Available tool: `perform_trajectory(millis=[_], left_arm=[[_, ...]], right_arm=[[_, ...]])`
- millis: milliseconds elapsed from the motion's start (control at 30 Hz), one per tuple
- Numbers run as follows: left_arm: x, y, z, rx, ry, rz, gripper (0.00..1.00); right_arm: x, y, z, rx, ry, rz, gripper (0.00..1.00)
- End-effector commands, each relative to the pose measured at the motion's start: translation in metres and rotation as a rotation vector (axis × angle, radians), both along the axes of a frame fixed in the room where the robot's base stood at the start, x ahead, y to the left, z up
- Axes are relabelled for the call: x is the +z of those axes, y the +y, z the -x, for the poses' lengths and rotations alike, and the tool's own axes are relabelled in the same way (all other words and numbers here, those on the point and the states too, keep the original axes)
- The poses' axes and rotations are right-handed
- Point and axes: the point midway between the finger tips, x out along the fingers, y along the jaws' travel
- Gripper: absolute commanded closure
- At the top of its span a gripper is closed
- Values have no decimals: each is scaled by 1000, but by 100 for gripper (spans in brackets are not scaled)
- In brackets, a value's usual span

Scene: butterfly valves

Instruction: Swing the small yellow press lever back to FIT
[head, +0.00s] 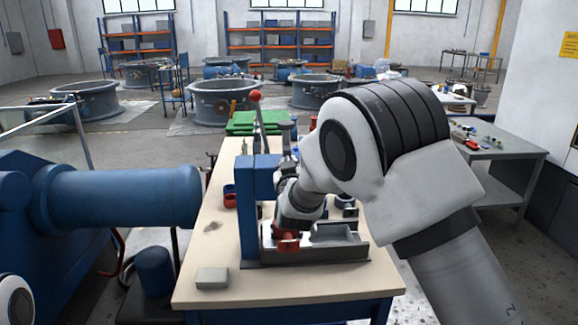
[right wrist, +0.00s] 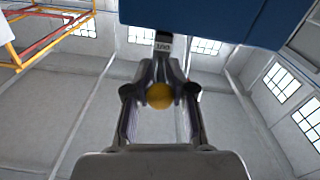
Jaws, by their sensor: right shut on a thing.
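In the right wrist view, my right gripper (right wrist: 163,88) is shut, its two fingers on either side of the round yellow knob (right wrist: 159,96) of the small press lever. A grey piece with a small dark label (right wrist: 163,42) shows just beyond the fingertips; I cannot read its letters surely. The blue press (head: 259,185) stands on the bench in the head view, and its blue body fills the top of the right wrist view. My right arm covers the press front in the head view, hiding the knob. My left gripper is not in view.
The press has a taller lever with a red ball (head: 255,96). A red part (head: 287,240) sits low at its front, beside a grey metal tray (head: 335,250). A grey block (head: 212,278) lies on the wooden bench (head: 260,285).

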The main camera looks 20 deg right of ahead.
Motion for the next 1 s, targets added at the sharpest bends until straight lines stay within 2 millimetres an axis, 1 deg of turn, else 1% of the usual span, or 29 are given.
perform_trajectory(millis=[233, 267, 300, 567, 667, 767, 900, 1000], left_arm=[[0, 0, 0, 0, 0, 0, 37], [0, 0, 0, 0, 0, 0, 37], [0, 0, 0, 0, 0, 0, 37], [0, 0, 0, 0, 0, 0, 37], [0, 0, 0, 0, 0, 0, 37], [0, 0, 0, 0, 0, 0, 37], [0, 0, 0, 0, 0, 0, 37], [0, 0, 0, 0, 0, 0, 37]], right_arm=[[-2, 0, 0, 1, 3, 0, 100], [-2, 0, 0, 1, 3, 0, 72], [-2, 0, 0, 1, 3, 0, 60], [-1, 0, 0, 1, 1, 0, 60], [0, 2, 4, 2, 1, 1, 60], [0, 6, 18, 3, 2, 2, 60], [0, 14, 47, 3, 3, 4, 60], [0, 19, 63, 4, 2, 5, 60]])
